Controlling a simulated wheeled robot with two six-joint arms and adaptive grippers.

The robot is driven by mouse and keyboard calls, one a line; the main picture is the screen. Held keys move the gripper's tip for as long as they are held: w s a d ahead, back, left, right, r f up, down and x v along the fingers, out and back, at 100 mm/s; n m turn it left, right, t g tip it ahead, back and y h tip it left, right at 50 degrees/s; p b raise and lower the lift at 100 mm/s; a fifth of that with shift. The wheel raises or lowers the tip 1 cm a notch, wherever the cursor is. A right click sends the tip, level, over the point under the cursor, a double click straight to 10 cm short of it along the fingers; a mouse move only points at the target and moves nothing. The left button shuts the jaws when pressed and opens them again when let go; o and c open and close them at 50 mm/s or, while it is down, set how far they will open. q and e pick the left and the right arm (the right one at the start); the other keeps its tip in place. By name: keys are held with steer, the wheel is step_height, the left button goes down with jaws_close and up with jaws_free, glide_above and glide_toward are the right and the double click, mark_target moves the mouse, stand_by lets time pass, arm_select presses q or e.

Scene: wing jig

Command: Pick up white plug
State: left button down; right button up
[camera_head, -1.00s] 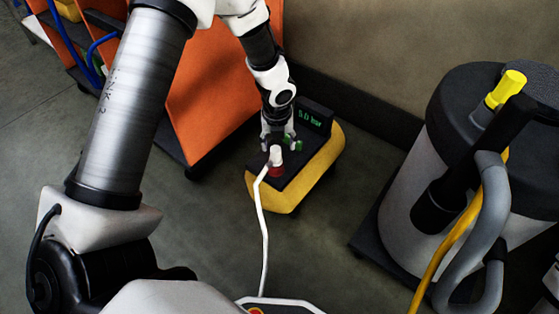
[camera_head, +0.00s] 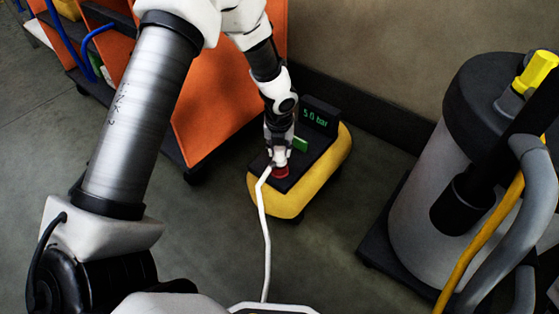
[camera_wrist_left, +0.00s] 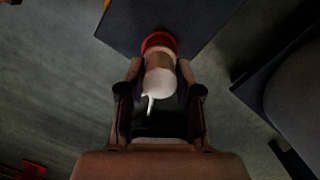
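The white plug (camera_wrist_left: 163,84) sits between the two fingers of my left gripper (camera_wrist_left: 160,72) in the left wrist view, with the fingers close against its sides. In the head view my left gripper (camera_head: 278,158) reaches down over the yellow and black unit and mostly hides the plug. A red round socket (camera_head: 280,172) is right below the gripper; its red rim (camera_wrist_left: 158,41) also shows at the plug's far end. I cannot tell whether the plug is clear of it. A white cable (camera_head: 265,235) runs from the plug toward me. My right gripper is not in view.
The yellow and black unit (camera_head: 330,168) has a display reading 5.0 bar and a green block (camera_head: 300,144). An orange cart (camera_head: 215,95) stands on the left. A grey tank (camera_head: 430,190) with a yellow hose stands on the right. Floor between is clear.

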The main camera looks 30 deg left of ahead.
arm_select(q)
step_height(320, 180, up, 10)
steer(key=p, duration=0.7)
steer(key=shift+r, duration=0.15)
steer(key=shift+r+p, duration=1.3)
steer(key=shift+p, duration=0.35)
